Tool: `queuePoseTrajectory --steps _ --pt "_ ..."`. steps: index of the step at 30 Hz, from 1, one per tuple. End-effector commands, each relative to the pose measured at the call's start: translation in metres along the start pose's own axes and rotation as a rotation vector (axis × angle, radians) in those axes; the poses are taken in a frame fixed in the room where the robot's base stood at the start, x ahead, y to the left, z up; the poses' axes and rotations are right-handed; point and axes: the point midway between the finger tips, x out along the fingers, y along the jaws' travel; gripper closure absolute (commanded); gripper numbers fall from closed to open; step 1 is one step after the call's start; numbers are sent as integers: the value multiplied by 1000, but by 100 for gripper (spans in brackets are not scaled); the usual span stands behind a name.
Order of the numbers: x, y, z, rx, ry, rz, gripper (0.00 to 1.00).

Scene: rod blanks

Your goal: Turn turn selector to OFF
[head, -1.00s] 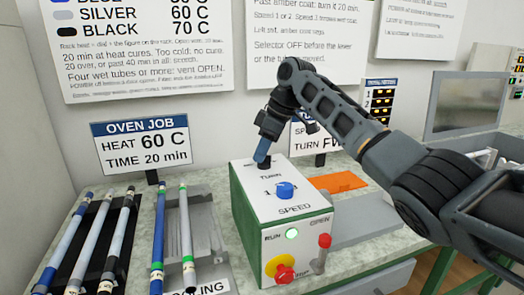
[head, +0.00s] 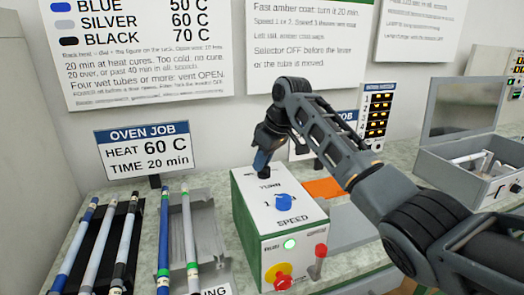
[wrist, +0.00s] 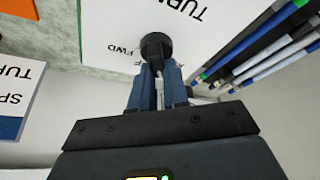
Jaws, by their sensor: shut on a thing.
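The turn selector (wrist: 155,46) is a black round knob on the white top of the green control box. The wrist view shows it beside the FWD label, its black grip reaching between my fingers. My gripper (wrist: 158,92) is shut on this grip. In the head view my gripper (head: 262,160) comes down on the back of the box top (head: 300,212), behind the TURN label, and hides most of the selector. Which mark the selector points to cannot be told, and no OFF label can be made out.
A blue speed knob (head: 284,202) stands close in front of my gripper. Rods on racks (head: 128,235) lie to the left.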

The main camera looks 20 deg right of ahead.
Motion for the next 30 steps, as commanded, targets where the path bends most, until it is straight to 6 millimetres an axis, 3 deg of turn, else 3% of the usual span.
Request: queuePoseTrajectory --steps 15,30 --pt "-3 1 -1 408 0 168 100" --pt "-1 3 0 569 2 236 100"
